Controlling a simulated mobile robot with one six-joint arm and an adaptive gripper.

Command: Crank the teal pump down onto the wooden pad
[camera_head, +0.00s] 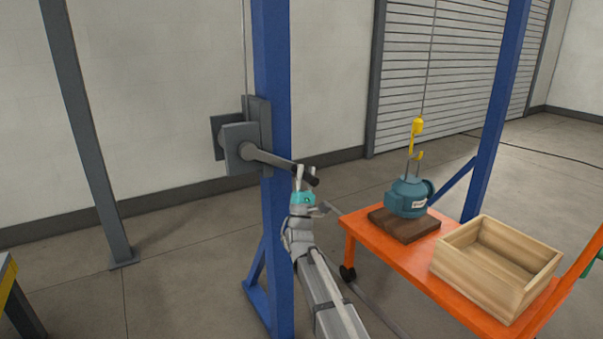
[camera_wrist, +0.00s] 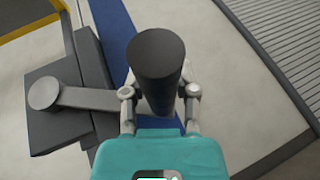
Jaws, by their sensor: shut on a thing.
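The teal pump (camera_head: 408,197) sits upright on or just over the brown wooden pad (camera_head: 403,226) on the orange cart; I cannot tell whether a thin gap is left. A yellow hook (camera_head: 416,127) hangs above the pump on a thin cable, with slings down to it. The winch (camera_head: 241,147) is on the blue post, and its crank arm (camera_head: 267,157) points right and slightly down. My gripper (camera_head: 306,178) is shut on the dark crank handle (camera_wrist: 157,62), which stands between the fingers in the wrist view. The crank arm also shows there (camera_wrist: 88,98).
An open wooden crate (camera_head: 498,262) stands on the orange cart (camera_head: 388,258) beside the pad. Blue posts (camera_head: 497,105) of the frame rise at the left and right of the cart. A grey post (camera_head: 85,140) stands at left. Grey floor lies open between them.

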